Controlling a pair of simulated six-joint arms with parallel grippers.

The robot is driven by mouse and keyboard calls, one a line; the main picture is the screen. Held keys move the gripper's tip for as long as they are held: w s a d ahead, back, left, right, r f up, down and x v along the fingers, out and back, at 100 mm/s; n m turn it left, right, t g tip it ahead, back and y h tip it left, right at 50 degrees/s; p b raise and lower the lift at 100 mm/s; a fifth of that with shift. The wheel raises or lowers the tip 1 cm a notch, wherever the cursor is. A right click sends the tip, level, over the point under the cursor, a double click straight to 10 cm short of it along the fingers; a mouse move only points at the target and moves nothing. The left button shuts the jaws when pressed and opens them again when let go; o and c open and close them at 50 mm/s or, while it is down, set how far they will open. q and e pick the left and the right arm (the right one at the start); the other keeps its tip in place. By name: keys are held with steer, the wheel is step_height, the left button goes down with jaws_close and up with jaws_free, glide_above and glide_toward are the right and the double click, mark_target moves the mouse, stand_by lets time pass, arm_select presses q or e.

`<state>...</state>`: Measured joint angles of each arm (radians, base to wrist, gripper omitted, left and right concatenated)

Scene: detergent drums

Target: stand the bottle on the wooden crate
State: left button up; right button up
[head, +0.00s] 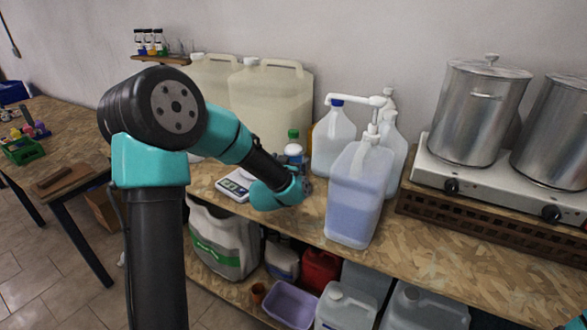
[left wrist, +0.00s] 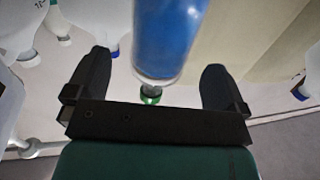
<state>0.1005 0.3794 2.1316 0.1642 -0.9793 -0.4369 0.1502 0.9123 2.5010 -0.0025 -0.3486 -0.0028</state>
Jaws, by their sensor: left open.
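The bottle (head: 293,153) has a green cap and a blue and white body. It stands on the chipboard bench beyond my left gripper (head: 303,188), which hides its lower part. In the left wrist view the bottle's blue side (left wrist: 166,38) shows between the two spread black fingers of the left gripper (left wrist: 155,75), with the green cap low in the picture. A dark brown slatted wooden crate (head: 480,228) lies at the right of the bench under a hotplate. My right gripper is not in view.
A scale (head: 235,184) lies left of the gripper. A pump jug (head: 357,190) and clear jugs stand to its right, large cream canisters (head: 270,105) behind. Steel pots (head: 478,110) stand on the hotplate (head: 480,190). A side table (head: 80,150) holds a flat brown wooden piece (head: 66,180).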

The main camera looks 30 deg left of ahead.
arm_select(q)
steer(key=shift+x, duration=2.3)
steer(key=shift+c, duration=0.5)
steer(key=c, duration=1.3)
steer(key=shift+r, duration=0.15)
steer(key=shift+c, duration=0.2)
